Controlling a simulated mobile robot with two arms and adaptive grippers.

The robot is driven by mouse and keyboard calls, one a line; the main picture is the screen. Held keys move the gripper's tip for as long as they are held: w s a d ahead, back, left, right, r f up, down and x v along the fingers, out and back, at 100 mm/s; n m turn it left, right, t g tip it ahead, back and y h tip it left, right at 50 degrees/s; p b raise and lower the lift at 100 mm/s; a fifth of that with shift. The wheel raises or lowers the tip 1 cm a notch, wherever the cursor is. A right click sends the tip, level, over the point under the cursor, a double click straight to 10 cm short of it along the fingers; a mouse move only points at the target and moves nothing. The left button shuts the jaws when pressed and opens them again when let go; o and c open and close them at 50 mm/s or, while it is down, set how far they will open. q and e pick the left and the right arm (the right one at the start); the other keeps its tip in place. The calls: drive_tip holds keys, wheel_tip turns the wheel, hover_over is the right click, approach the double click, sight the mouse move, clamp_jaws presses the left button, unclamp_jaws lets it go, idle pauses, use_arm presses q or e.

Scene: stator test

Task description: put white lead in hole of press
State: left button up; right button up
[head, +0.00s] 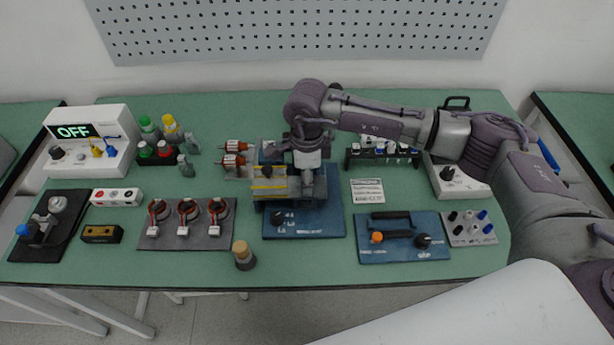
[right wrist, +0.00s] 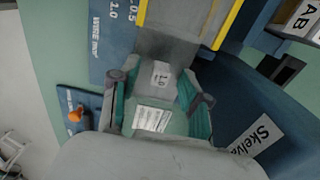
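The press (head: 268,186), a grey block with yellow-edged plates, stands on a blue base (head: 325,222) at the middle of the table. It also shows in the right wrist view (right wrist: 172,42). My right gripper (head: 308,180) points down at the right of the press. I cannot make out the hole or a separate white lead. My left gripper is not in view.
A mat with stators (head: 187,230) with red wires and white connectors lies left of the press. A blue plate with black handles (head: 400,250) and a terminal board (head: 468,228) lie right. A rack (head: 383,160) stands behind.

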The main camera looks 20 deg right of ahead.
drive_tip(key=shift+r, duration=0.15)
wheel_tip(320, 180, up, 12)
idle(0.5)
drive_tip(key=shift+f, duration=0.2)
idle(0.6)
